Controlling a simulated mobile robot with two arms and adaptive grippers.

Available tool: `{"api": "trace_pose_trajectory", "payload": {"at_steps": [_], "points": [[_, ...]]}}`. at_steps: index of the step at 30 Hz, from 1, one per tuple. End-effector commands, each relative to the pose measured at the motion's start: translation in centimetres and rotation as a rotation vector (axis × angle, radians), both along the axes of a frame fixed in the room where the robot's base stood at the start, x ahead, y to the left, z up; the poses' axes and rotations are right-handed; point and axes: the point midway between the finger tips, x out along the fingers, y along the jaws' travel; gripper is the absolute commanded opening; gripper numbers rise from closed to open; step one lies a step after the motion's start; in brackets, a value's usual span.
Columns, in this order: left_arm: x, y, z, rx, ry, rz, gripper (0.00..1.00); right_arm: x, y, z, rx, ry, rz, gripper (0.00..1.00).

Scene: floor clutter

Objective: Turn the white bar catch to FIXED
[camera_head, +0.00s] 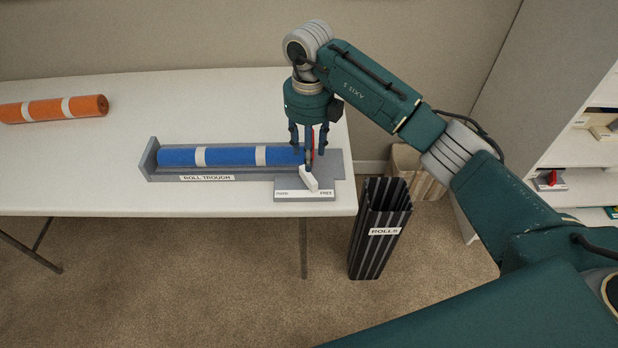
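The white bar catch (309,180) sits on the grey plate at the right end of the roll trough (165,174). Its near end points toward the front and slightly right, between the label at left, which seems to read FIXED (283,194), and FREE (326,194). My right gripper (308,152) is above the trough's right end, pointing down, with its fingers spread apart. One fingertip is close to the catch's far end; I cannot tell whether they touch. A thin red part (312,143) shows between the fingers. My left gripper is out of view.
A blue roll (230,156) with white bands lies in the trough. An orange roll (50,109) lies at the table's far left. A striped bin marked ROLLS (372,250) stands on the floor by the table's right edge. The white table (90,180) is otherwise clear.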

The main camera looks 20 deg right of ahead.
Motion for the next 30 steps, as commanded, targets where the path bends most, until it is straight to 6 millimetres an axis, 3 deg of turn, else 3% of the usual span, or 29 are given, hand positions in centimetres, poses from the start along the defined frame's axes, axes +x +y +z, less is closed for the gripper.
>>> {"api": "trace_pose_trajectory", "payload": {"at_steps": [5,18,30], "points": [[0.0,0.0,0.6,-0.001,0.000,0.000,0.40,-0.2,-0.2,-2.0,-0.007,0.008,-0.003,0.42],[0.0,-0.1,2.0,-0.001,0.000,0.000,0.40,-0.1,0.0,-9.5,-0.002,0.006,-0.001,0.42],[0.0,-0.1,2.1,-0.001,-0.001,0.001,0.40,-0.1,-0.1,-10.7,-0.003,0.003,0.000,0.42]]}}
